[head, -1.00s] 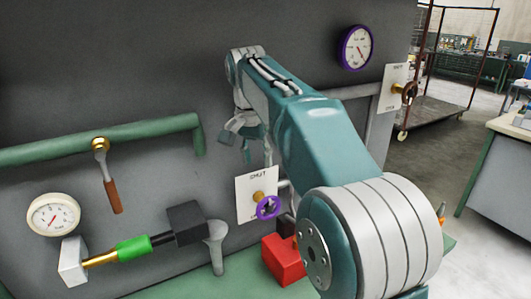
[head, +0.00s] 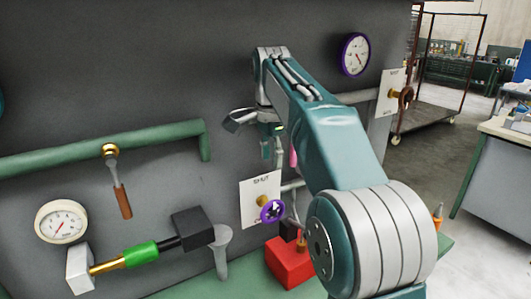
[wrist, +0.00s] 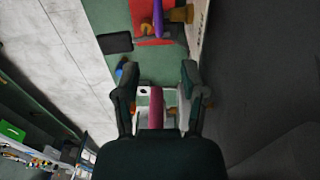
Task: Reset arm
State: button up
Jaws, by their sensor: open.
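My gripper (head: 257,136) hangs at the end of my teal arm, in front of the dark panel and above the purple valve wheel (head: 272,211) in the head view. Its two fingers stand apart in the wrist view (wrist: 157,80), so it is open. A pink cylinder (wrist: 156,106) shows between the fingers there, with no visible finger contact; its depth is unclear. A pink piece (head: 293,157) also shows beside my arm in the head view, partly hidden. My forearm is raised and bent, reaching toward the panel.
A green pipe (head: 150,140) with an orange-handled valve, a lower gauge (head: 61,222) and a green-sleeved fitting (head: 141,253) are at left. A red block (head: 288,262) sits below the wheel. An upper gauge (head: 354,54) is at right. Open floor (head: 425,180) lies further right.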

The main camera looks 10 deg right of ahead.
jog(key=s+f+n+t, duration=0.2)
jog(key=s+f+n, duration=0.2)
jog(key=s, duration=0.5)
jog(key=s+f+n+t, duration=0.1)
jog(key=s+f+n, duration=0.4)
jog(key=s, duration=0.4)
jog(key=s+f+n+t, duration=0.2)
jog(key=s+f+n, duration=0.3)
jog(key=s, duration=0.4)
jog(key=shift+s+f+t, duration=0.2)
jog(key=shift+s+t, duration=0.1)
jog(key=shift+s, duration=0.1)
